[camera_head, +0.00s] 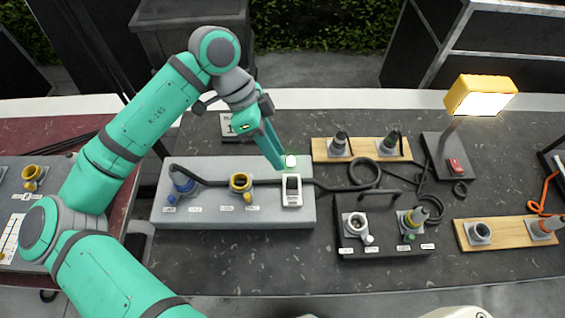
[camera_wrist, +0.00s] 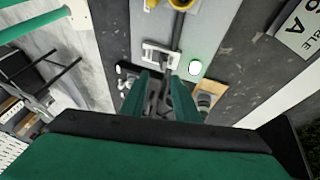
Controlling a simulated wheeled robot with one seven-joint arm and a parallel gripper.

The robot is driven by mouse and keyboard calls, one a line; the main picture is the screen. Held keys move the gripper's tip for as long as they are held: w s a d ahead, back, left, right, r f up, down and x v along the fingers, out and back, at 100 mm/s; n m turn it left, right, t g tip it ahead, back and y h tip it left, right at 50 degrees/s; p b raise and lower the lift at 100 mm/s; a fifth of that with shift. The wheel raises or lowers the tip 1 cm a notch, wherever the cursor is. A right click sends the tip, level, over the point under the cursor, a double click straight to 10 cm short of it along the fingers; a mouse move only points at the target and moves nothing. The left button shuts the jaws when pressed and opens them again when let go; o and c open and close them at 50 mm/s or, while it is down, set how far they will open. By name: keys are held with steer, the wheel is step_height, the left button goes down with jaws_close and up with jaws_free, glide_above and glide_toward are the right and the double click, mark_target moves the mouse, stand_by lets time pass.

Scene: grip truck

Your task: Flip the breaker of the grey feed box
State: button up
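The grey feed box (camera_head: 220,215) is a low light-grey panel at the middle left of the table. Its breaker (camera_head: 291,192) is a white frame with a dark opening near the panel's right end; the lever's position is too small to tell. A green-lit lamp (camera_head: 291,161) glows just behind it. My gripper (camera_head: 279,163) points down beside the lamp, close above the breaker. In the wrist view the breaker (camera_wrist: 160,55) lies just beyond the fingertips, and the lamp (camera_wrist: 195,67) is to their right. The two fingers stand slightly apart with nothing held; contact with the breaker cannot be told.
The feed box also carries a blue connector (camera_head: 184,185) and a yellow-ringed socket (camera_head: 240,183). A black cable (camera_head: 330,186) runs right toward a dark box (camera_head: 385,243). A wooden board (camera_head: 360,150) and a lit work lamp (camera_head: 480,97) stand behind. The front table strip is clear.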

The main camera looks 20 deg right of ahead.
steer(key=shift+v, duration=1)
